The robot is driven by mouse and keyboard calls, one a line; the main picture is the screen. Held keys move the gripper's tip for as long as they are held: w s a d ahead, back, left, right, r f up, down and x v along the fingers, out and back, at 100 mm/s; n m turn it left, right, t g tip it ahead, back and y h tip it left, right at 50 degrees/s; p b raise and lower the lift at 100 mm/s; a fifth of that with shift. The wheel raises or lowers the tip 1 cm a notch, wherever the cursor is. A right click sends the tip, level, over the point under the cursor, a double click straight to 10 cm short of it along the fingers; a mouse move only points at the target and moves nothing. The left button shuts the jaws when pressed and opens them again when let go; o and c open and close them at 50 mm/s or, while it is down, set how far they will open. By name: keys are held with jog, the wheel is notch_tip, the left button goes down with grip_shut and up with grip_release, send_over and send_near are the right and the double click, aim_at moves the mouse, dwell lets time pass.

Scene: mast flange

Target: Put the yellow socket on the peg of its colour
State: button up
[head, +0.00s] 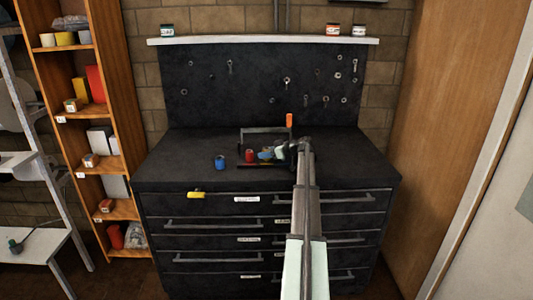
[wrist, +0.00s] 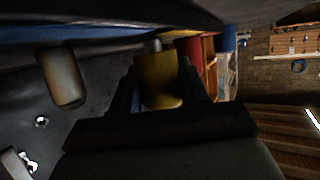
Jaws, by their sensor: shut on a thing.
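My gripper (wrist: 160,95) is shut on the yellow socket (wrist: 161,80), which sits between its two dark fingers in the wrist view. In the head view my gripper (head: 268,153) is low over the bench top, and only a little yellow shows there. A short grey stub (wrist: 153,45) shows at the socket's far end; I cannot tell whether the socket is around it. A red socket (head: 249,156) stands just left of my gripper, and a blue socket (head: 220,162) farther left. Peg colours are not clear.
The bench top (head: 185,150) is clear to the left. A grey frame-like bar (head: 262,130) stands behind my gripper, with an upright orange piece (head: 289,120) at its right. A yellow item (head: 195,194) is at the top drawer's front. A grey cylinder (wrist: 62,78) shows beside my gripper.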

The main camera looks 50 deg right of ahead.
jog(key=shift+f, duration=0.3)
jog(key=shift+r, duration=0.25)
jog(key=shift+r, duration=1.3)
jog(key=shift+f, duration=1.5)
dwell(1.1)
jog(key=o, duration=1.2)
jog(key=v, duration=1.3)
jog(key=shift+s+r, duration=0.25)
jog(key=shift+s, duration=0.05)
